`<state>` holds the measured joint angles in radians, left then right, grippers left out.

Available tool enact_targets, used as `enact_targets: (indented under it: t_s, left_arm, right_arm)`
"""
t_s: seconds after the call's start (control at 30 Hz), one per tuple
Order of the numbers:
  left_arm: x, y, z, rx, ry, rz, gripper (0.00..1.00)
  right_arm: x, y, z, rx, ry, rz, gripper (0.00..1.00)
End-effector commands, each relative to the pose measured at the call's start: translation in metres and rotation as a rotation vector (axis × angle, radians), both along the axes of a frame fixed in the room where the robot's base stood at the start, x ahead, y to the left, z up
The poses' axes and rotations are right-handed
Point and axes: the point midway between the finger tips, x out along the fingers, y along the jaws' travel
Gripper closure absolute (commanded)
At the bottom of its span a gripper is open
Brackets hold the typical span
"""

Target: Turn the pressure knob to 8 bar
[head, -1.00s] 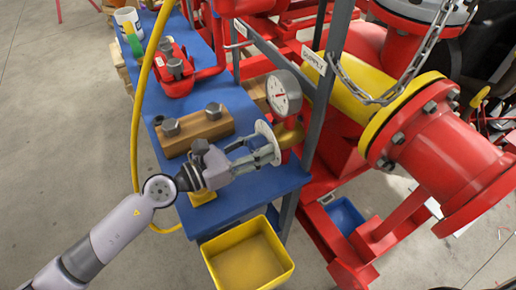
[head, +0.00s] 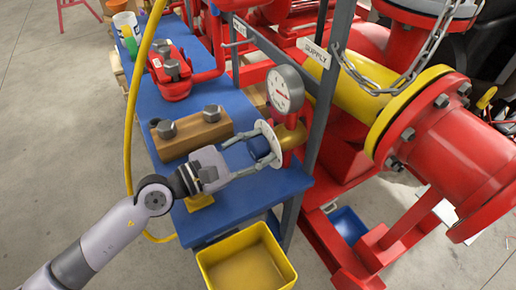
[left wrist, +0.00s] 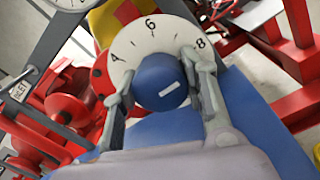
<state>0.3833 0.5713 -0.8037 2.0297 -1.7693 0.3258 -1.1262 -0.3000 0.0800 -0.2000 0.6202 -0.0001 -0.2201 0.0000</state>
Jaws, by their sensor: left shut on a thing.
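The blue pressure knob (head: 258,147) sits in front of a round white dial (head: 268,131) at the right end of the blue bench. In the left wrist view the knob (left wrist: 160,80) covers the dial's middle, and the dial (left wrist: 147,43) shows 4, 6 and 8. A short white mark on the knob's face lies slightly tilted; I cannot tell which number it points to. My left gripper (head: 256,152) is shut on the knob, one finger on each side, as the wrist view also shows (left wrist: 156,76). My right gripper is not in view.
A pressure gauge (head: 285,90) stands just behind the dial. A wooden block with bolts (head: 194,134) lies on the blue bench (head: 232,199). A yellow bin (head: 247,262) stands below. A grey post and red and yellow pipes (head: 365,80) close off the right.

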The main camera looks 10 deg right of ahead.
Motion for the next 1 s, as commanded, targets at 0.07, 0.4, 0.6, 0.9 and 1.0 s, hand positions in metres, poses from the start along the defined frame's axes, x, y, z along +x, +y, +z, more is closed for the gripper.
enact_targets:
  t_s: [0.07, 0.4, 0.6, 0.9, 1.0]
  left_arm:
    - [-0.0004, 0.0003, -0.0039, 0.01, -0.004, -0.001, 0.88]
    - [-0.0002, 0.0003, -0.0034, 0.012, -0.01, -0.001, 0.88]
    - [-0.0001, 0.0003, -0.0028, 0.011, -0.01, 0.0, 0.52]
    - [0.0, 0.0001, -0.0007, 0.007, -0.011, 0.0, 0.39]
    - [0.0, 0.0, -0.0004, 0.006, -0.011, 0.0, 0.39]
  right_arm:
    - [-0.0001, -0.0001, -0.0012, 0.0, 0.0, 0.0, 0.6]
    - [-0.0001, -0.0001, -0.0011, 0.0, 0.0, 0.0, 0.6]
    - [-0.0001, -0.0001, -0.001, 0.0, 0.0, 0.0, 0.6]
    - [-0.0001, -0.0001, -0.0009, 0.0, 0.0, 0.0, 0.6]
    - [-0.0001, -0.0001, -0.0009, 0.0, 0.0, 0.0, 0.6]
